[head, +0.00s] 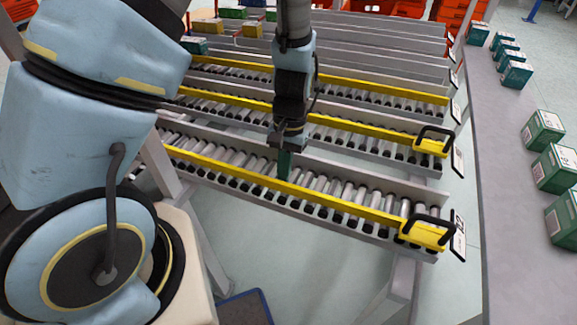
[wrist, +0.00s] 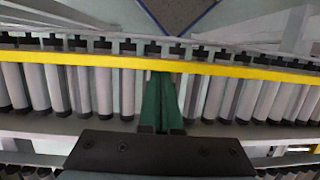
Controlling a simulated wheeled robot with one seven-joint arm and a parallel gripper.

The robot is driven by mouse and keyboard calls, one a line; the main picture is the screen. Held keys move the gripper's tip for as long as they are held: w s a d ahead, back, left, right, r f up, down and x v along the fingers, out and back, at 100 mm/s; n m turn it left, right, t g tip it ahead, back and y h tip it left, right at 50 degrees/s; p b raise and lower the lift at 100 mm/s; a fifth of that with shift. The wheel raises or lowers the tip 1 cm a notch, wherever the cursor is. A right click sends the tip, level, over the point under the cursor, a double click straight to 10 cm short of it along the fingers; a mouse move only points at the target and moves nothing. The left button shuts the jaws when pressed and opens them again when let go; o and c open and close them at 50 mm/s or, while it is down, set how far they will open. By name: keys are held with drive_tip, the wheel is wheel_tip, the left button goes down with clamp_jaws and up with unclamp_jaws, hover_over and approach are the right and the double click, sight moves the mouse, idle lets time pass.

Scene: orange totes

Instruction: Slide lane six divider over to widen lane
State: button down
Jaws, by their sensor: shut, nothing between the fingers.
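A long yellow divider (head: 331,203) with a black handle (head: 432,226) at its right end lies along the front roller lane (head: 340,187). In the wrist view the divider (wrist: 232,70) crosses the rollers as a straight yellow bar. My gripper (head: 284,176) points down over the front lane, on the far side of this divider. Its green fingers (wrist: 159,100) are shut together and empty. Their tips are right beside the bar; I cannot tell whether they touch it. The lane number is too small to read surely.
Further roller lanes with yellow dividers (head: 380,131) lie behind. A grey metal rail (head: 385,178) runs just behind the front lane. A grey table (head: 500,180) with several green boxes (head: 547,130) stands at the right. Orange totes (head: 463,12) are at the back.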

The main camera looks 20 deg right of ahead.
drive_tip(key=shift+s+a, duration=0.7)
drive_tip(key=shift+a, duration=0.05)
drive_tip(key=shift+r, duration=0.1)
drive_tip(key=p+v, duration=0.8)
drive_tip(key=v, duration=0.2)
drive_tip(key=shift+d, duration=0.1)
